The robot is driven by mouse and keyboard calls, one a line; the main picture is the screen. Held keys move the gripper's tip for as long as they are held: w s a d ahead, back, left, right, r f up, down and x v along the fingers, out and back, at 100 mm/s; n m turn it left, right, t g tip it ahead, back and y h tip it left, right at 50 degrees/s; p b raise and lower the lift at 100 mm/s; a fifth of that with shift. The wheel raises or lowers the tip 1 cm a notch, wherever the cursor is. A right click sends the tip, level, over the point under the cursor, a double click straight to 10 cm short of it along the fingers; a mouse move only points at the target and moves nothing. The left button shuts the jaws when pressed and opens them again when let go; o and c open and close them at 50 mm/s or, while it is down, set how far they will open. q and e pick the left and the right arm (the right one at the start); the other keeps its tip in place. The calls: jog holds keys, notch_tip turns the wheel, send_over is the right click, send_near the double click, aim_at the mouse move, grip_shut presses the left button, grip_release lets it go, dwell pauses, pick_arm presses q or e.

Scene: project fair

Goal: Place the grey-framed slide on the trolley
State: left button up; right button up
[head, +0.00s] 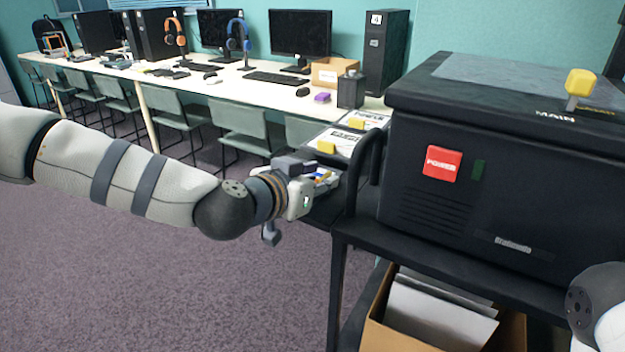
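My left arm reaches in from the left, and its gripper (318,180) is over the left end of the black trolley (345,231), beside the big black machine. Small blue and yellow patches show at the gripper, but I cannot tell whether they belong to something held or to something behind it. I cannot make out whether its fingers are open or shut. I cannot pick out a grey-framed slide for certain. White printed cards with yellow blocks (327,147) lie just beyond the gripper. My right gripper is out of view; only a piece of that arm shows at lower right.
The black machine (480,200), with a red POWER label and a yellow knob (580,83), fills most of the trolley top. A dark upright handle (365,170) stands beside the gripper. A cardboard box (400,335) sits below. A long table (225,92) with monitors runs behind.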

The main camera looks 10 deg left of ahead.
pick_arm(q)
jog(key=r+p+v, duration=0.1)
jog(key=p+v, duration=0.2)
jog(key=v, duration=0.9)
jog(key=s+f+n+g+y, duration=0.1)
jog(key=s+f+g, duration=0.3)
jog(key=s+f, duration=0.65)
jog(key=s+f+n+g, duration=0.1)
jog(key=s+f+g, duration=0.5)
jog(key=f, duration=0.8)
jog(key=s+a+f+n+g+y, duration=0.1)
jog(key=s+a+f+g, duration=0.1)
jog(key=s, duration=0.6)
jog(key=s+a+f+g+y, duration=0.1)
jog(key=s+a+f+g, duration=0.1)
jog(key=s, duration=0.6)
jog(key=s+a+f+n+g+y, duration=0.1)
jog(key=s+a+f, duration=0.3)
jog(key=s, duration=0.3)
jog(key=shift+s+a+f+n+g+y, duration=0.2)
jog(key=shift+s+a+n+g+y, duration=0.15)
jog(key=shift+a, duration=0.25)
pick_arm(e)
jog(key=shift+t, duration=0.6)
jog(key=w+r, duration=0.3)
